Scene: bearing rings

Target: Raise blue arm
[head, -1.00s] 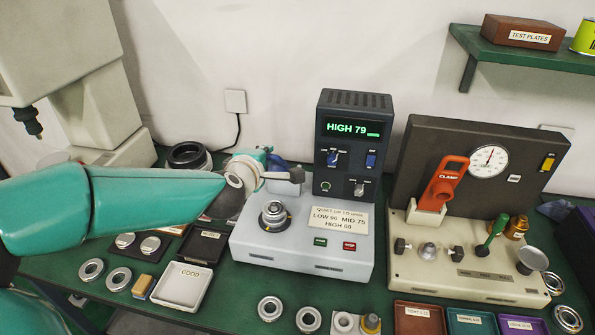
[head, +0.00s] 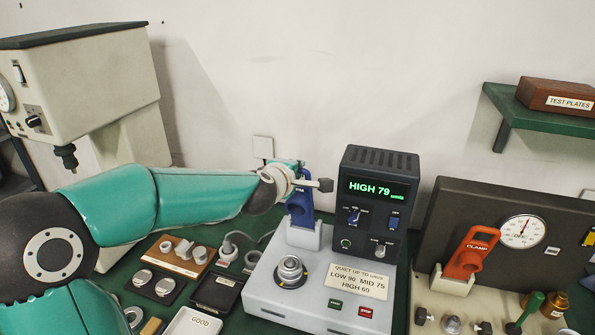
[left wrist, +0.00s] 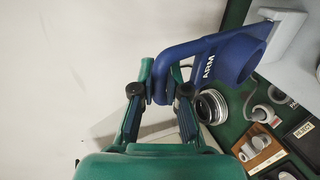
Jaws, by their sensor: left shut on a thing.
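The blue arm (head: 300,208) stands upright on its light mount at the back left of the grey noise tester (head: 315,300). In the left wrist view the blue arm (left wrist: 215,58), lettered ARM, runs from its mount to a bar between my fingers. My left gripper (head: 298,178) is at the arm's top end, and in the left wrist view my left gripper (left wrist: 160,92) is shut on that end. A bearing ring (head: 290,268) sits on the tester's spindle, below and clear of the blue arm. The display (head: 377,188) reads HIGH 79. My right gripper is out of view.
The red CLAMP lever (head: 472,250) and dial gauge (head: 523,231) stand at the right. A wooden rack (head: 180,256), a dark tray (head: 216,291) and the GOOD tray (head: 193,323) lie left of the tester. A shelf (head: 535,118) juts out at upper right.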

